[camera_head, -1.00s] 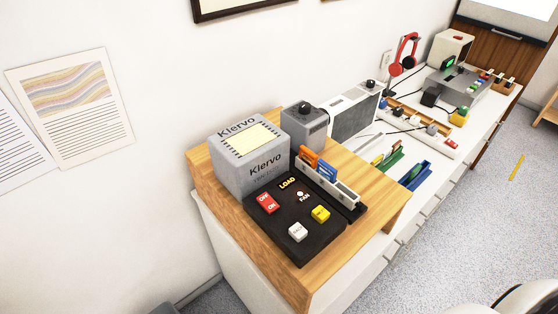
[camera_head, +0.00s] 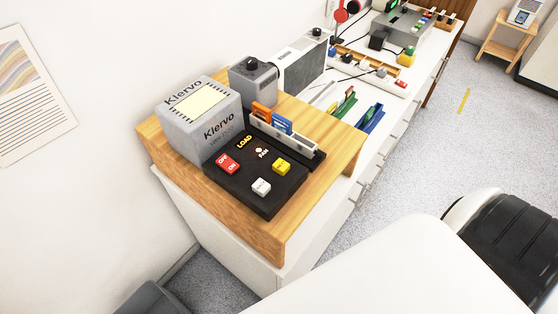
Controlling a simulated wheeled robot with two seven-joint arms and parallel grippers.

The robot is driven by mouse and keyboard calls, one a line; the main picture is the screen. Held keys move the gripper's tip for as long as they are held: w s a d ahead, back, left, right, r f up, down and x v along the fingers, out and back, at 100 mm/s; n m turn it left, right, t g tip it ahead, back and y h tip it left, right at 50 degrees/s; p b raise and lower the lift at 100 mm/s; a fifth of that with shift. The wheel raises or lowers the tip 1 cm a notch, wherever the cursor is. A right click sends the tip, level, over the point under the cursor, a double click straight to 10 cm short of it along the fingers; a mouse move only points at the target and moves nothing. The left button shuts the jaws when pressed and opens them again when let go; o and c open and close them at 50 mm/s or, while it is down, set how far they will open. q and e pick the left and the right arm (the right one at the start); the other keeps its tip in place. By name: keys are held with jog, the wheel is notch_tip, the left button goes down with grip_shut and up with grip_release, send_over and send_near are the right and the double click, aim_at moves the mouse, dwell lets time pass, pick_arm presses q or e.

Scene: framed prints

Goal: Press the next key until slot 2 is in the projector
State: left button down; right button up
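The projector is a grey box marked Klervo (camera_head: 203,118) with a pale lit panel on top, standing on a wooden riser (camera_head: 262,242). In front of it is a black control panel (camera_head: 238,190) with a red OFF/ON switch (camera_head: 228,163), a white key (camera_head: 261,187) and a yellow key (camera_head: 282,166). The lettering on the white and yellow keys is too small to read. A pale slide tray (camera_head: 285,139) at the panel's back right edge holds an orange slide (camera_head: 262,111) and blue slides (camera_head: 282,123). Slot numbers are not readable. Neither gripper is in view.
A grey unit with a black knob (camera_head: 253,80) stands behind the projector. Green (camera_head: 344,104) and blue (camera_head: 371,118) racks sit on the white counter to the right. A large white shape (camera_head: 360,265) and a black ribbed form (camera_head: 512,240) fill the lower right.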

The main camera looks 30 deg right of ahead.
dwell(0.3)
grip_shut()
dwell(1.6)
